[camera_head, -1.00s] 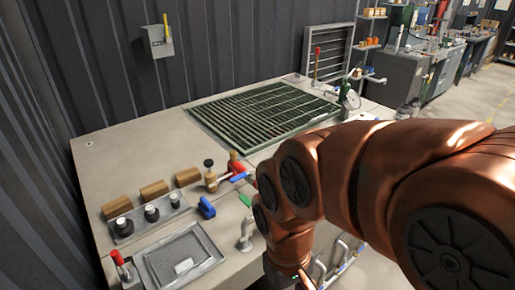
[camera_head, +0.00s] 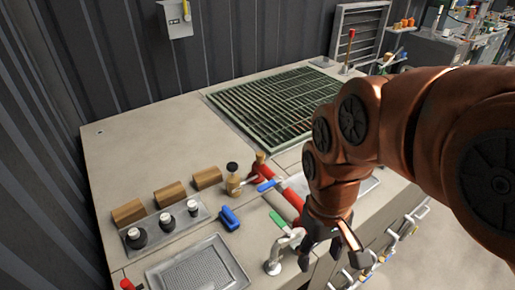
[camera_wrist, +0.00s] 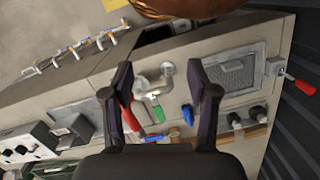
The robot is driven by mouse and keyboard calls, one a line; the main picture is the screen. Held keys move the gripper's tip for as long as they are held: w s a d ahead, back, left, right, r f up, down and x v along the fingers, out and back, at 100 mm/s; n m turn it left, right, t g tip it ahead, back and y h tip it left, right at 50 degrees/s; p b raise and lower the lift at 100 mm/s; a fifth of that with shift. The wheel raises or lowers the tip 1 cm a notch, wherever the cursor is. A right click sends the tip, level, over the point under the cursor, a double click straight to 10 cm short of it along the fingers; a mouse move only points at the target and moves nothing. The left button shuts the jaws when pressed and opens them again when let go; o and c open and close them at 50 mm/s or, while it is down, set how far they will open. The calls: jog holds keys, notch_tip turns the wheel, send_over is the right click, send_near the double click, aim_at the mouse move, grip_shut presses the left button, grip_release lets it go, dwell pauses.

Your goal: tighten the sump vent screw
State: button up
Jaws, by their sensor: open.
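I cannot tell for sure which part is the sump vent screw. A small grey metal fitting (camera_head: 275,257) stands near the bench's front edge, with a green handle (camera_head: 280,222) beside it. My gripper (camera_head: 330,243) is open just right of this fitting in the head view, pointing down. In the wrist view the open fingers (camera_wrist: 160,70) frame the grey fitting (camera_wrist: 153,84) and the green handle (camera_wrist: 158,112). Nothing is held. My arm hides part of the bench behind the gripper.
A red pipe (camera_head: 284,196), a blue handle (camera_head: 229,218) and a brass fitting (camera_head: 234,182) stand nearby. A mesh tray (camera_head: 195,272) lies to the left, with black knobs (camera_head: 166,221) and wooden blocks (camera_head: 169,195) behind. A green grating (camera_head: 270,110) lies at the back. Pipes run along the front.

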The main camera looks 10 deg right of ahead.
jog(key=w+r+n+b, duration=0.25)
jog(key=w+n, duration=0.25)
jog(key=w, duration=1.2)
jog(key=n+t+b, duration=0.2)
jog(key=n+b, duration=0.1)
jog(key=n, duration=1)
send_over(260, 153)
notch_tip(260, 153, down, 12)
jog(key=shift+a+f, duration=0.1)
jog(key=shift+f, duration=0.1)
jog(key=shift+s+f+p, duration=0.1)
jog(key=shift+f+p, duration=1.1)
jog(key=shift+f, duration=2.75)
grip_shut()
